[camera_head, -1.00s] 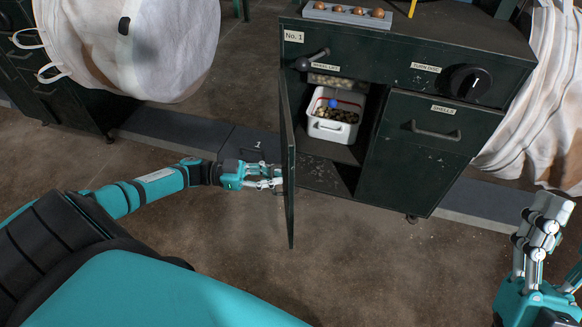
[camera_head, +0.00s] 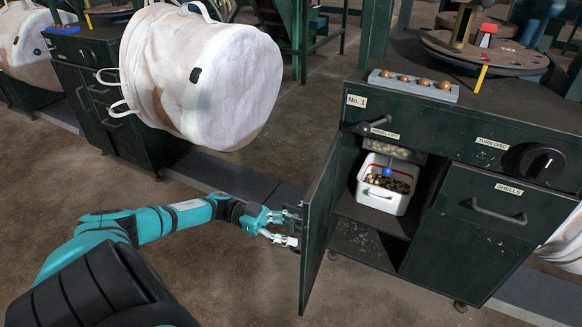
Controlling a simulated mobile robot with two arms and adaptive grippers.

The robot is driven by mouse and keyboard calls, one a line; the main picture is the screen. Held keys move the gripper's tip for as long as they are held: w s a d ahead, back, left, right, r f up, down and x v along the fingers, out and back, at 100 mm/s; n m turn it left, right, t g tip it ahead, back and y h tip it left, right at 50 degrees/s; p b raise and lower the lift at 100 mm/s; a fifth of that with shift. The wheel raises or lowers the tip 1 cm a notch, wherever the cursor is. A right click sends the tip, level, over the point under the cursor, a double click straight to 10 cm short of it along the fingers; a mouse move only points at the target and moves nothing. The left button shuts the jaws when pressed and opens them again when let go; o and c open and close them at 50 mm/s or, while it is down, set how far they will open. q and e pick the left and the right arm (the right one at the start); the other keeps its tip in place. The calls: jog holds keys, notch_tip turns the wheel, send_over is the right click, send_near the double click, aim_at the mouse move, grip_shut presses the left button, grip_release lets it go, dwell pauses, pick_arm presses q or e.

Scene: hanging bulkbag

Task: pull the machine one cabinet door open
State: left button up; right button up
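The No. 1 machine cabinet (camera_head: 470,190) is dark green and stands at the right. Its door (camera_head: 318,228) is swung well out to the left, and the compartment behind it is exposed. Inside sits a white container (camera_head: 388,186) with brown nuts and a blue ball. My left gripper (camera_head: 290,228) is at the outer face of the door, near its free edge. Its fingertips reach the door's handle area. I cannot tell whether the fingers are closed on the handle, as the contact is partly hidden. My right gripper is out of the picture.
A large white bulk bag (camera_head: 205,75) hangs at the upper left, in front of another dark cabinet (camera_head: 90,90). A shells drawer (camera_head: 500,205) and a turn-disc knob (camera_head: 541,163) are on the machine's right. Brown floor (camera_head: 230,285) is clear before the door.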

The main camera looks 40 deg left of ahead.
pick_arm(q)
jog(key=shift+a, duration=0.1)
jog(key=v, duration=1.1)
jog(key=shift+s+a, duration=0.2)
jog(key=shift+a, duration=0.15)
